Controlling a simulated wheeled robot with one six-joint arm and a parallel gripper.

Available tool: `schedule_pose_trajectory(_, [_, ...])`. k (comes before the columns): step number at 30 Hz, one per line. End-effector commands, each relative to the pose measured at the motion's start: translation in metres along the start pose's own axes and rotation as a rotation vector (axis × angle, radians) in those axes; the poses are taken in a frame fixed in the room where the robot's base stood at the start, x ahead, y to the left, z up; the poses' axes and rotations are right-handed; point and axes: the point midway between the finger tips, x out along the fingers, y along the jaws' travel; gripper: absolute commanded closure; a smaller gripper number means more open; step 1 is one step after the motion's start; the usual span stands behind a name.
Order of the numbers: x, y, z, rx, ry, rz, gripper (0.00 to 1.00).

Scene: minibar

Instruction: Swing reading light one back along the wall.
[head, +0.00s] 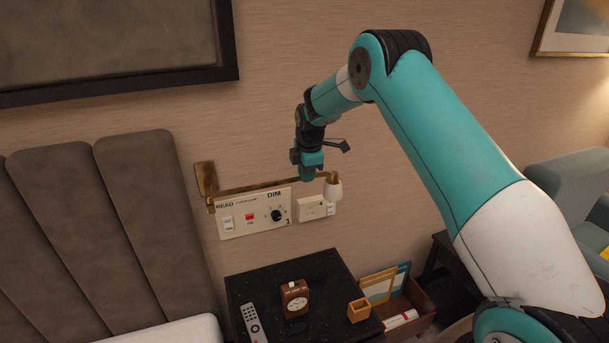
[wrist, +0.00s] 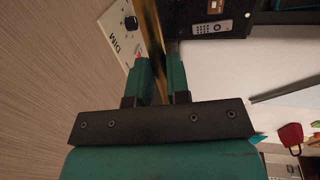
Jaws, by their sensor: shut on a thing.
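In the head view the arm runs rightward, roughly in line with the top edge of the switch panel marked 1. How far it stands off the wall is hard to tell. My gripper (head: 311,176) is shut on the brass arm near the shade end. In the wrist view the brass arm (wrist: 150,25) passes between the two fingers of my gripper (wrist: 158,68).
The switch panel (head: 240,222) with READ and DIM labels is below the arm, a socket plate (head: 311,209) to its right. The padded headboard (head: 140,200) is left.

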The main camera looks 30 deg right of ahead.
Motion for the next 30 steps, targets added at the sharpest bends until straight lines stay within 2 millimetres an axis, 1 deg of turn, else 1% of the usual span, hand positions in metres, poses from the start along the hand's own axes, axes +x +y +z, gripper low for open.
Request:
schedule_pose_trajectory(1, [-0.002,0.004,-0.003,-0.013,0.006,0.017,1.00])
schedule_pose_trajectory(8, [-0.002,0.006,-0.003,-0.014,0.006,0.022,1.00])
schedule_pose_trajectory(9, [-0.003,0.006,-0.003,-0.014,0.006,0.023,0.76])
schedule_pose_trajectory(11, [-0.003,0.005,-0.003,-0.013,0.006,0.022,0.63])
schedule_pose_trajectory(12, [-0.002,0.005,-0.002,-0.011,0.005,0.020,0.58])
schedule_pose_trajectory(20, [-0.002,0.003,0.000,-0.006,0.003,0.014,0.58])
schedule_pose_trajectory(23, [-0.007,0.004,-0.001,-0.006,0.003,0.015,0.58])
schedule_pose_trajectory(26, [-0.019,0.003,-0.001,-0.006,0.002,0.017,0.58])
schedule_pose_trajectory(29, [-0.039,0.003,-0.001,-0.006,0.003,0.019,0.58])
schedule_pose_trajectory(30, [-0.050,0.003,-0.001,-0.006,0.003,0.019,0.58])
